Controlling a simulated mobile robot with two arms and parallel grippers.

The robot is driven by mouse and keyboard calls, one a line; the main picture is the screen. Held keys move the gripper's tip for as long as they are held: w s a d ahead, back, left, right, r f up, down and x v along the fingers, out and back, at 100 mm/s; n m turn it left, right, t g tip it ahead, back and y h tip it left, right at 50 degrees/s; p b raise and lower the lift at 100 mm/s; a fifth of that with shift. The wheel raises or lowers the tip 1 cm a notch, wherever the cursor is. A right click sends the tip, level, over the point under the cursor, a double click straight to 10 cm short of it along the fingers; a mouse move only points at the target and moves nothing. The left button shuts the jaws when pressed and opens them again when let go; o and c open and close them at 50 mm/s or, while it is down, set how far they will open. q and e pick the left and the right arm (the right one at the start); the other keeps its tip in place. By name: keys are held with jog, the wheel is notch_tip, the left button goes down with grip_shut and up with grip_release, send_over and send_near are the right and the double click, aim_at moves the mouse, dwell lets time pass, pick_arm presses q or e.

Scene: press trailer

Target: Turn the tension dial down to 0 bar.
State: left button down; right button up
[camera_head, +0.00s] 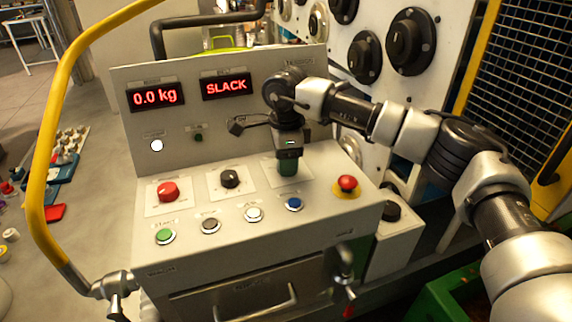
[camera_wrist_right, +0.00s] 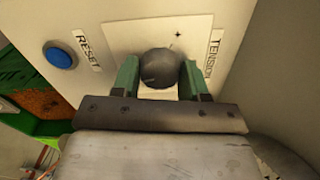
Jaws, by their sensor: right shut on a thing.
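The tension dial (camera_wrist_right: 160,66) is a dark round knob on a white plate, beside the TENSION label (camera_wrist_right: 214,55) in the right wrist view. My right gripper (camera_head: 288,168) reaches down onto the sloping panel. Its green fingers sit on both sides of the dial, shut on it. In the head view the gripper hides the dial. The dial's pointer and setting cannot be read. My left gripper is not in view.
Near the dial are a blue RESET button (camera_head: 294,204), a red mushroom button (camera_head: 347,184), a black knob (camera_head: 230,178) and a red knob (camera_head: 168,191). A green START button (camera_head: 165,236) is at front left. A yellow rail (camera_head: 52,130) curves along the left.

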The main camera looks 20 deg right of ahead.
jog(key=n+b, duration=0.1)
jog(key=n, duration=0.3)
jog(key=shift+n, duration=0.3)
jog(key=shift+r+n+b, duration=0.1)
jog(key=shift+n+b, duration=0.3)
jog(key=shift+n, duration=1.6)
jog(key=o, duration=0.9)
notch_tip(320, 180, up, 11)
jog(key=shift+f+b, duration=0.1)
jog(key=shift+b, duration=0.45)
jog(key=shift+f, duration=0.1)
